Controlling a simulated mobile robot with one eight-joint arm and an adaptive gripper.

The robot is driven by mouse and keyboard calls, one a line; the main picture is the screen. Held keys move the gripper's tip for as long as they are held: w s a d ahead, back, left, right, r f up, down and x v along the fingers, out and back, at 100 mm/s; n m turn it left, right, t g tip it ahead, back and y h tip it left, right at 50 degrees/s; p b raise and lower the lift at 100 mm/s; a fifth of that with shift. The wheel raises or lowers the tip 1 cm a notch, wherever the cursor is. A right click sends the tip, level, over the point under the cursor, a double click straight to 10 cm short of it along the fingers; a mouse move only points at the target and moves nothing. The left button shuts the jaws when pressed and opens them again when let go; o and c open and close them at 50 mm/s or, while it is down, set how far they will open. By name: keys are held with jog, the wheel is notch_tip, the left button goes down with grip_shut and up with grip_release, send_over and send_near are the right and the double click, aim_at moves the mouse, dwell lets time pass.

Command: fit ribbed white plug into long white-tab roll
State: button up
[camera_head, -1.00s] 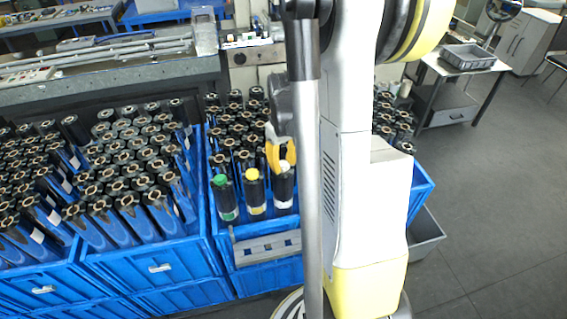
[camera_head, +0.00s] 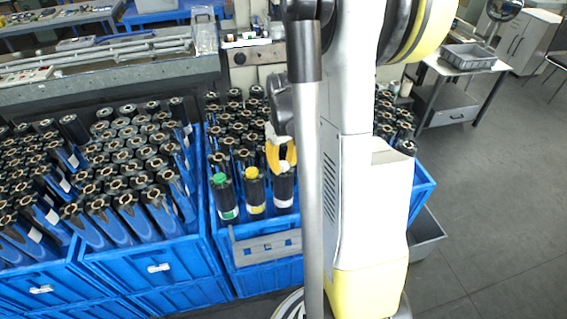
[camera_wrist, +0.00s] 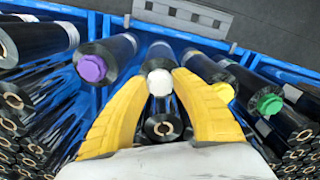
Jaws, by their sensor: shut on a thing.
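My gripper (camera_wrist: 162,82) has two yellow fingers, shut on the small white plug (camera_wrist: 159,83). The plug shows its round end face in the wrist view; its ribs cannot be made out. A dark roll (camera_wrist: 158,58) lies directly behind the plug, in line with it. I cannot tell how deep the plug sits in that roll's core. In the head view my gripper (camera_head: 282,158) is over the top of the dark roll with a white band (camera_head: 284,190), partly behind my own arm.
Neighbouring rolls hold a purple plug (camera_wrist: 92,68), a yellow plug (camera_wrist: 222,92) and a green plug (camera_wrist: 270,103). An open-core roll (camera_wrist: 163,126) stands close by, between the fingers. Blue crates (camera_head: 205,250) hold many rolls. A grey slotted bar (camera_head: 268,246) sits at the crate's front.

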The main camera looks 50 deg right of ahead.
aim_at(284, 164)
jog(key=shift+f, duration=0.2)
jog(key=o, duration=0.4)
jog(key=shift+o, duration=0.2)
jog(key=shift+r, duration=0.15)
notch_tip(284, 164, up, 11)
jog(key=p, duration=0.7)
dwell(0.4)
jog(key=s+a+f+t+b, duration=0.1)
jog(key=a+f+t+b, duration=0.1)
jog(key=a+f+b, duration=0.3)
jog(key=s+a+f+n+t+b, duration=0.1)
jog(key=a+f+b, duration=0.4)
jog(key=a+b, duration=0.7)
jog(key=s+a+f+t+b, duration=0.3)
jog(key=a+f+b, duration=0.3)
jog(key=a+b, duration=0.2)
jog(key=shift+s+a+n+t+b, duration=0.3)
jog(key=shift+t+b, duration=0.2)
jog(key=shift+b, duration=0.75)
